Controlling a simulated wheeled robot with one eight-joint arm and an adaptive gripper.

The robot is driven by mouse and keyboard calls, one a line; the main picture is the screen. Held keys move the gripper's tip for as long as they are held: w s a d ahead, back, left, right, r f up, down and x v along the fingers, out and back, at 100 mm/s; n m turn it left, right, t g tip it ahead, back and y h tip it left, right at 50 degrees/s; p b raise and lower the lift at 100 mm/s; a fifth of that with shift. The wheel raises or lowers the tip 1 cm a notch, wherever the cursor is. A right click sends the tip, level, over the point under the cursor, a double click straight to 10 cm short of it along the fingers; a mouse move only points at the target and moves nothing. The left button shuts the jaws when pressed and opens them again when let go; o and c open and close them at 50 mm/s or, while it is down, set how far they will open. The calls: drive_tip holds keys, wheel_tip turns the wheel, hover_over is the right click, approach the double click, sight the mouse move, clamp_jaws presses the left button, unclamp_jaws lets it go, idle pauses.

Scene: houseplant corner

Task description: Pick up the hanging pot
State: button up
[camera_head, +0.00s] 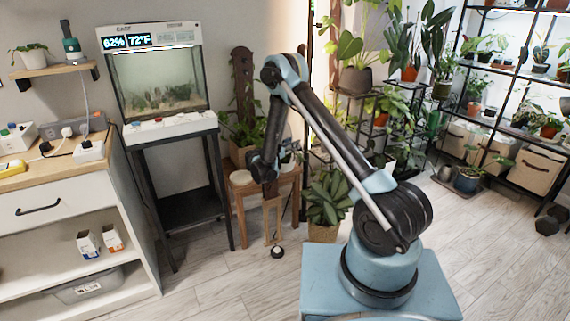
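I cannot pick out a hanging pot with certainty. Several potted plants are in view, and none clearly hangs. A grey pot (356,78) with a large-leaved plant is at the upper middle, beside a wooden post. My arm is bent, with its elbow high and its forearm pointing down. The wrist end with my gripper (287,153) is above a small wooden stool (284,184), in front of leafy plants. The fingers are small and dark here, so I cannot tell whether they are open or shut, or whether anything is between them.
A glass tank (158,80) on a black stand is left of my gripper. A white cabinet (70,205) stands at far left, below a wall shelf (50,70) with a small plant. A basket planter (323,232) is near my base. Black plant racks fill the right. Floor at front left is clear.

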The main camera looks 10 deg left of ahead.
clamp_jaws()
idle(0.3)
